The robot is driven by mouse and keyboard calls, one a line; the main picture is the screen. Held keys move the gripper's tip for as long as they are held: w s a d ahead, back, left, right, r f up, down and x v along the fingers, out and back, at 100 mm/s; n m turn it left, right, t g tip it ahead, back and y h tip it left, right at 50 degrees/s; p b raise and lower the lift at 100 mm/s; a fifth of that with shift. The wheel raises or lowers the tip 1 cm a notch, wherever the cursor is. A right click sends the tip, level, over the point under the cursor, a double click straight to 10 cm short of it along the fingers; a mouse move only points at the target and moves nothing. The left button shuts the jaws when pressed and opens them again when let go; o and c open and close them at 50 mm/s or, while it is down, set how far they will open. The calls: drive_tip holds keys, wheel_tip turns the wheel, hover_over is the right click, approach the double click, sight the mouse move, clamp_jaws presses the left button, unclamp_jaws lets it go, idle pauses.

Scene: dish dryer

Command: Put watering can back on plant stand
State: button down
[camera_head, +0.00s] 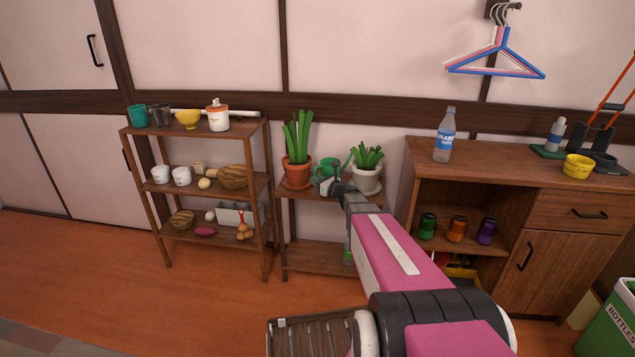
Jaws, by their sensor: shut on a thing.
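The plant stand (315,257) is a low wooden rack with a top and a lower shelf, in the middle of the head view. On its top stand a plant in a terracotta pot (298,174) at the left and a plant in a white pot (366,180) at the right. The green watering can (326,167) is between the two pots. My gripper (333,184) reaches in from the lower right and is shut on the watering can. The jaws cover part of it. I cannot tell whether its base touches the top of the stand.
A wooden shelf (200,129) with cups, bowls and food stands to the left. A cabinet (550,184) with a water bottle (445,136) on top stands to the right. A slatted brown thing (310,338) is at the bottom. The floor at front left is clear.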

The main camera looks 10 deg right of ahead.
drive_tip(key=shift+w+d, duration=0.15)
drive_tip(key=shift+w, duration=0.4)
drive_tip(key=shift+w+d, duration=0.15)
drive_tip(key=shift+w, duration=0.4)
drive_tip(key=shift+f, duration=0.75)
drive_tip(key=shift+f, duration=0.1)
drive_tip(key=c, duration=1.2)
unclamp_jaws()
drive_tip(key=shift+o, duration=0.2)
